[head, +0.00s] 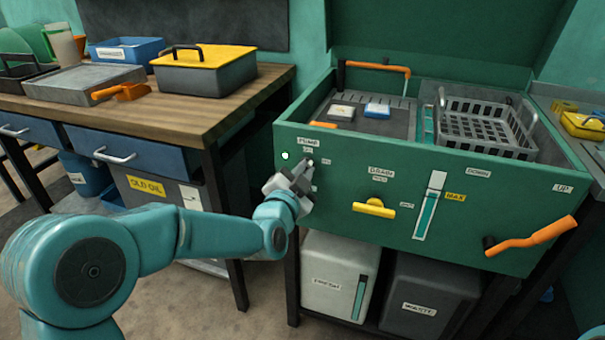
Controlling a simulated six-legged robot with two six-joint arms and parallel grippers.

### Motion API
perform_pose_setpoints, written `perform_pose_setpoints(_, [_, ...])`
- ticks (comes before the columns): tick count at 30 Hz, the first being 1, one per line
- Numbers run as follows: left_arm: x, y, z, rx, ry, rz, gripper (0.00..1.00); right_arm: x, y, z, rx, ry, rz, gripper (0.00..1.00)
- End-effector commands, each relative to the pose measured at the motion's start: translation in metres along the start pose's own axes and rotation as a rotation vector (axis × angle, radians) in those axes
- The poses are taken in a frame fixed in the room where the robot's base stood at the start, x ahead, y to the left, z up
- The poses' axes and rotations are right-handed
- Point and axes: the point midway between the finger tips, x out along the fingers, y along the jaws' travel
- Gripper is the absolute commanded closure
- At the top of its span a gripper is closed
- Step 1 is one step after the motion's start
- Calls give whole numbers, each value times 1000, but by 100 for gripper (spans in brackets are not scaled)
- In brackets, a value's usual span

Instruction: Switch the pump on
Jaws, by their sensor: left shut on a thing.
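The green parts-washer tank (350,165) stands at the right, with a PUMP label (307,142) at the upper left of its front panel. A small pump switch (310,162) sits below that label, with small labels above it and to its right. A small pale round light (285,156) is to the left of the switch. My left gripper (303,176) is at the panel just below the PUMP label, shut on the pump switch. Its fingers hide most of the switch, so I cannot tell which way it points. My right gripper is not in view.
A yellow drain handle (374,208), a level gauge (429,206) and an orange crank (530,237) are on the tank front. A grey basket (485,125) is in the tank. A wooden workbench (170,120) stands left. Bins are below the tank.

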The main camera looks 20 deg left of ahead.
Motion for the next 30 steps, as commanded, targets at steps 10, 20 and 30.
perform_pose_setpoints(10, [0, 2, 1, 294, -2, 3, 100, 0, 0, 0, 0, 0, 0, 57])
perform_pose_setpoints(20, [0, 2, 1, 467, -2, 2, 100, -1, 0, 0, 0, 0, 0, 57])
perform_pose_setpoints(30, [0, 3, 1, 523, -2, 2, 100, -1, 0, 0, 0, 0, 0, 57])
